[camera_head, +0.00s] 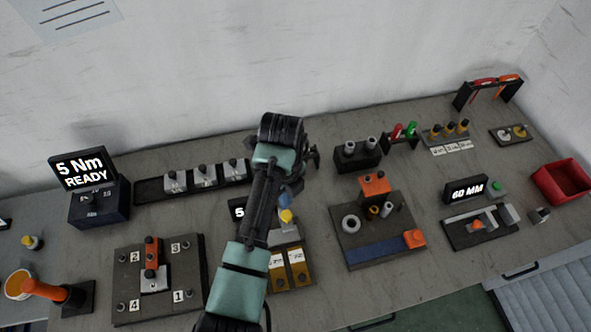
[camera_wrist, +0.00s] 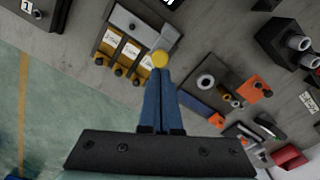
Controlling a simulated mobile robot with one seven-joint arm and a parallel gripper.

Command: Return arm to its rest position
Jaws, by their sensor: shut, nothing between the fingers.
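My arm reaches up over the middle of the workbench (camera_head: 335,295) in the head view. My gripper (camera_head: 289,197) shows there only as a small blue part beside the dark wrist. In the wrist view my gripper (camera_wrist: 160,75) has its two blue fingers together, pointing at the bench, with nothing held. A yellow round knob (camera_head: 287,215) shows just beyond the fingertips; it is also in the wrist view (camera_wrist: 160,58). The knob appears to belong to a grey unit with yellow bins (camera_head: 290,268). My arm hides part of that unit and its display.
Left of my arm are a numbered plate (camera_head: 130,257), a "5 Nm READY" display (camera_head: 84,170) and a rack of grey blocks (camera_head: 150,190). Right are a fixture with orange blocks (camera_head: 348,240), a "60 MM" unit (camera_head: 480,235) and a red bin (camera_head: 548,186). A wall stands behind.

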